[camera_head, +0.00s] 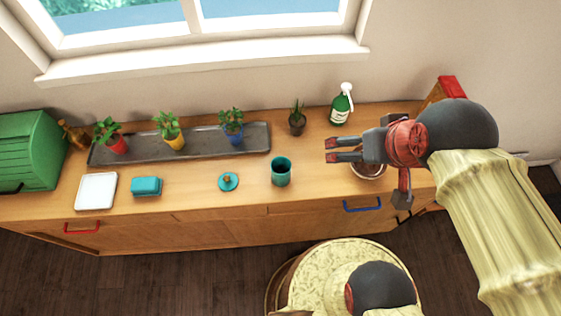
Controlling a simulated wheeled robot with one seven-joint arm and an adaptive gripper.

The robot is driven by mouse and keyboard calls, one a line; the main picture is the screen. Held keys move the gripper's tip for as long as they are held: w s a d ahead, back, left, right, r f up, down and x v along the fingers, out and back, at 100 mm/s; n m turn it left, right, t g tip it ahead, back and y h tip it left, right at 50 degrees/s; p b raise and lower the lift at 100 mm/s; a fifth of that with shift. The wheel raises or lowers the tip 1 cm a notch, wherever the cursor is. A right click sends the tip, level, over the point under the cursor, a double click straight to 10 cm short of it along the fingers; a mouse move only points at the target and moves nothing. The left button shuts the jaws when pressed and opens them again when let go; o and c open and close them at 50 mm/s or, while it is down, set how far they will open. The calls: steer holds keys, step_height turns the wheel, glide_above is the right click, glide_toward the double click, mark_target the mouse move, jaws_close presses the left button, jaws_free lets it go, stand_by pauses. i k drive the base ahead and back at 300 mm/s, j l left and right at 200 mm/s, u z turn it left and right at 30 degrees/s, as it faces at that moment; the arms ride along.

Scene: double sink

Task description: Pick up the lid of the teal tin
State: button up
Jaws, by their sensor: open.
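The teal lid (228,181), a small round disc with a knob on top, lies on the wooden counter near its front edge. The teal tin (281,172) stands upright and uncovered just to the right of the lid, apart from it. My gripper (328,150) is open and empty, above the counter to the right of the tin. Its fingers point left. It is not touching the lid or the tin.
A grey tray (256,139) with several potted plants runs along the back. A teal box (146,187) and white dish (96,191) lie left. A bowl (368,172) is partly hidden under my gripper. A spray bottle (341,106) and small plant (297,119) stand behind.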

mark_target(227, 181)
steer(key=u, duration=1.35)
